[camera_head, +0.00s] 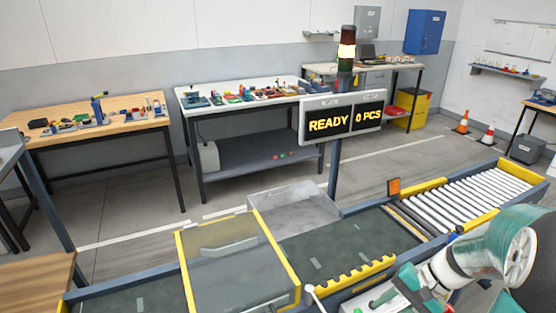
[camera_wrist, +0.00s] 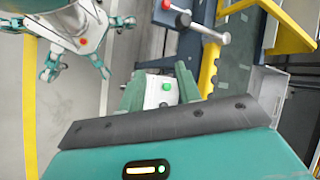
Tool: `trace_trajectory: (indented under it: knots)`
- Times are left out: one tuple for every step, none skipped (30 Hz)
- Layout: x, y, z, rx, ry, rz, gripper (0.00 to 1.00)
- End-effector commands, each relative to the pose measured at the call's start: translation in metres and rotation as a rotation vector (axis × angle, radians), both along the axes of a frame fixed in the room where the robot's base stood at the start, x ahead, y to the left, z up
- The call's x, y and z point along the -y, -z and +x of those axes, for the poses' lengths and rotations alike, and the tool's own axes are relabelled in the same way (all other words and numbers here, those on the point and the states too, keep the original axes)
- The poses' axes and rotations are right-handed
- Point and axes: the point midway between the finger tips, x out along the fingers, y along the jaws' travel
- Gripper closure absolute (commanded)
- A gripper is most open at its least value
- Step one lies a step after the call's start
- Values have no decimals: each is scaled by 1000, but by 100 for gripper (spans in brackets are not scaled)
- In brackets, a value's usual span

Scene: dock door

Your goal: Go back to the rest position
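In the wrist view my gripper (camera_wrist: 160,77) shows as two green fingers, set apart with no object held between them. Behind the gap is a white control box (camera_wrist: 161,91) with a green button (camera_wrist: 167,87). I cannot tell from this view how far the fingers are from the box. In the head view my teal and white arm reaches in from the right, and the fingertips cannot be clearly made out. A lever with a white ball (camera_head: 310,289) stands at the conveyor's front edge.
The conveyor has a clear-covered section (camera_head: 225,255), a dark belt (camera_head: 350,243) and rollers (camera_head: 475,203). A sign (camera_head: 342,117) reads "READY" and "0 PCS". Workbenches (camera_head: 100,120) line the back wall. Traffic cones (camera_head: 463,122) stand on the floor at right.

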Motion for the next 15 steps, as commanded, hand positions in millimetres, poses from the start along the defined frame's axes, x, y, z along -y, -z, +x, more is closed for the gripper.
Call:
trace_trajectory:
  knots:
    - [-12, -13, 0, 22, -49, -57, 66]
    - [-18, -20, -2, 31, -74, -89, 66]
    - [-26, -28, -4, 46, -110, -131, 66]
    - [-31, -34, -5, 59, -133, -163, 66]
    - [-37, -40, -6, 72, -158, -193, 66]
    - [-44, -48, -9, 92, -190, -235, 66]
    - [-49, -54, -10, 108, -212, -267, 66]
    - [-55, -59, -13, 124, -234, -297, 66]
    - [-61, -67, -16, 148, -264, -337, 66]
    - [-66, -73, -18, 168, -286, -367, 66]
    - [-71, -78, -20, 188, -306, -395, 66]
    - [-78, -85, -23, 216, -334, -433, 66]
    - [-82, -91, -26, 239, -354, -462, 66]
    - [-86, -96, -28, 261, -371, -488, 66]
    - [-92, -103, -32, 294, -397, -524, 66]
